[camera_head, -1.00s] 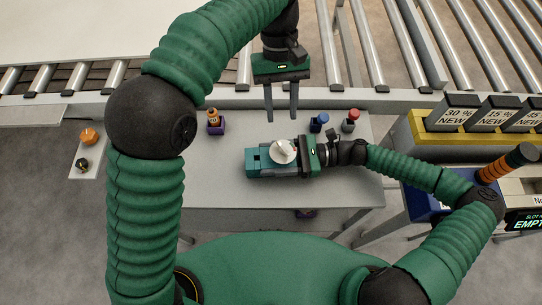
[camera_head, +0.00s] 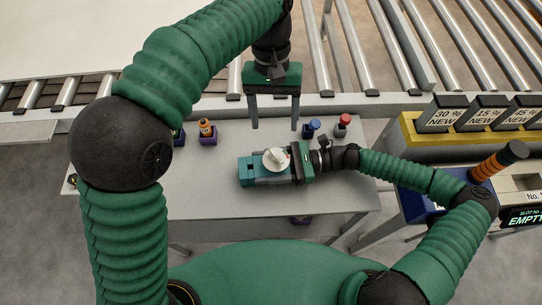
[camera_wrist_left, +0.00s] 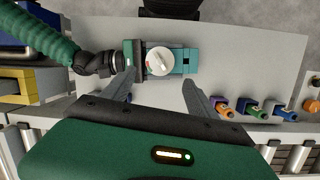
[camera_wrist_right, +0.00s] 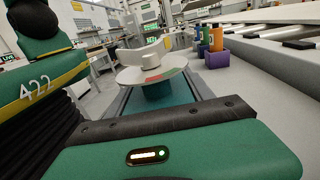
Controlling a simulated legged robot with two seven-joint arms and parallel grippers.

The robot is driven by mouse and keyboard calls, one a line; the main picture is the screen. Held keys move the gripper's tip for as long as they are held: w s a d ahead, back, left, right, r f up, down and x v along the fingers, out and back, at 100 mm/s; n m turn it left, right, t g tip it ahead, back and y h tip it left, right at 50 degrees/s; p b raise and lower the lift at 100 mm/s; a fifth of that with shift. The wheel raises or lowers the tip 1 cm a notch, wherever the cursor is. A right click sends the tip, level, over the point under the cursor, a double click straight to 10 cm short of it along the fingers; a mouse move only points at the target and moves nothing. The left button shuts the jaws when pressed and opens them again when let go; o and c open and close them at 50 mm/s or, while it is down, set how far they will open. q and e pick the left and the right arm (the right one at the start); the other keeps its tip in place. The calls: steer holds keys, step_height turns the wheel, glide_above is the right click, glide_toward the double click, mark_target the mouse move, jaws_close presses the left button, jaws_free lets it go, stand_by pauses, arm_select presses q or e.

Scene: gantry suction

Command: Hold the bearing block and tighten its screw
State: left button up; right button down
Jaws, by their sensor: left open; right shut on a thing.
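The bearing block (camera_head: 252,172) is a teal block lying on the grey table, with a white round screw head or knob (camera_head: 276,160) on top. My right gripper (camera_head: 300,163) is shut on the block's right end, its fingers mostly hidden. In the right wrist view the white disc (camera_wrist_right: 150,74) stands above the teal block (camera_wrist_right: 190,90). My left gripper (camera_head: 274,128) is open and empty, fingers pointing down, just behind the block in the head view. In the left wrist view its fingers (camera_wrist_left: 157,90) are spread apart, and the white knob (camera_wrist_left: 160,61) shows between and beyond them.
Small holders with an orange-topped piece (camera_head: 206,128), a blue knob (camera_head: 312,128) and a red knob (camera_head: 344,121) stand at the table's back. A roller conveyor (camera_head: 380,50) runs behind. A yellow-edged rack (camera_head: 420,140) is at the right. The table's front left is clear.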

mark_target(276, 154)
arm_select(q)
steer(key=s+f+m+t, duration=0.1)
steer(key=f+m, duration=0.2)
steer(key=s+f+m+t, duration=0.1)
steer(key=f+m, duration=0.2)
steer(key=f, duration=0.1)
steer(key=s+f+m+t, duration=0.1)
steer(key=f+m, duration=0.2)
steer(key=shift+d+f, duration=0.15)
steer(key=shift+d, duration=0.1)
steer(key=c, duration=1.4)
steer(key=shift+o, duration=0.2)
